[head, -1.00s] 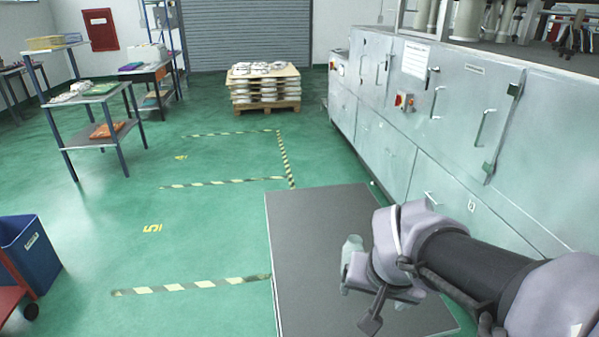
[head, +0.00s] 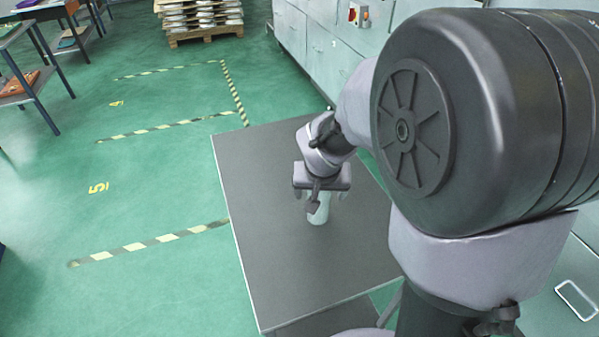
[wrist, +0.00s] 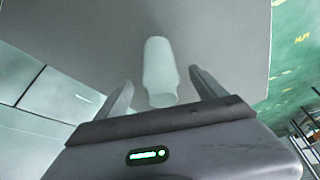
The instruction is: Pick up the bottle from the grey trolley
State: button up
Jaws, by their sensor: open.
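The pale, translucent bottle (head: 318,214) stands on the grey trolley (head: 262,235), near the middle of its top. My gripper (head: 320,195) is just above the bottle in the head view, pointing down and hiding its upper part. The fingers are open, with a visible gap on each side of the bottle.
The rest of the trolley top looks bare. Grey metal cabinets (head: 318,50) run along its far right side. Green floor with striped tape (head: 150,245) lies to the left. A loaded pallet (head: 205,33) and a side table (head: 25,85) stand farther back.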

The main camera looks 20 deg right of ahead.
jog(key=b+x, duration=0.1)
jog(key=x, duration=0.3)
jog(key=shift+w+f+b, duration=0.2)
jog(key=shift+w+b, duration=0.05)
jog(key=shift+b, duration=0.15)
jog(key=shift+s+r, duration=0.1)
jog(key=shift+r, duration=0.1)
jog(key=shift+c, duration=0.4)
jog(key=c, duration=1.4)
